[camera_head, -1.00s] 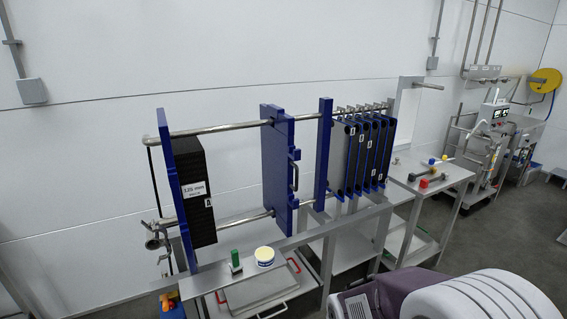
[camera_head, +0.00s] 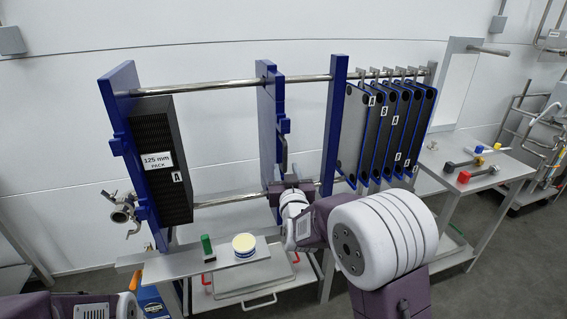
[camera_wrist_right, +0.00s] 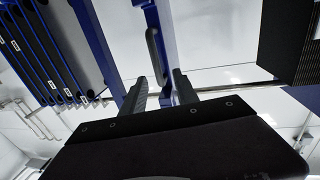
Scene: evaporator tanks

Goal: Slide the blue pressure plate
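The blue pressure plate (camera_head: 267,125) hangs upright on the two steel rails, with a dark handle (camera_head: 282,155) on its right side. My right gripper (camera_head: 282,190) is at the plate's lower part, below the handle; its wrist hides part of that area. In the right wrist view, my right gripper (camera_wrist_right: 160,83) has its two dark fingers spread apart. The blue plate (camera_wrist_right: 165,30) and its handle (camera_wrist_right: 154,52) show beyond the fingertips. Whether the fingers touch the plate is unclear. Part of my left arm shows at the lower left, without its gripper.
A black plate pack (camera_head: 160,180) stands against the left blue end plate (camera_head: 122,90). A blue upright (camera_head: 333,120) and several hanging blue-edged plates (camera_head: 395,130) are on the right. A green item (camera_head: 207,245) and a round tub (camera_head: 244,243) sit on the shelf below. The rails between are clear.

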